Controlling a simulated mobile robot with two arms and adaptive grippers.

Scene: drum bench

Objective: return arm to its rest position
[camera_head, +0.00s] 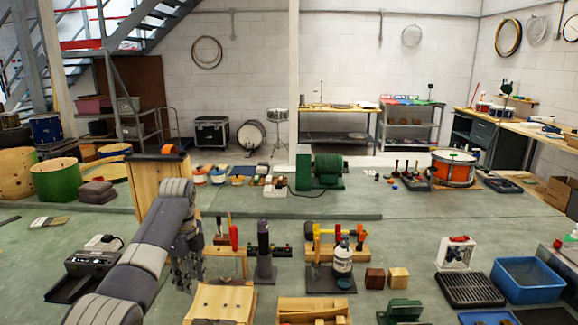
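My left arm (150,245) comes in from the bottom left, rises over the bench and bends at a grey elbow. My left gripper (187,283) hangs from it, pointing down, above the bench to the left of the tool rack. Its dark fingers look apart, with nothing seen between them. The fingers are small and partly overlap the arm, so their exact gap is hard to judge. My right gripper is not in view.
Close to the gripper stand a wooden stand with a red-handled tool (234,237), a dark cylinder (264,250) and a wooden box (220,301). A white bottle (343,258), wooden blocks (398,278) and a blue bin (527,279) stand farther right. Green bench surface shows between them.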

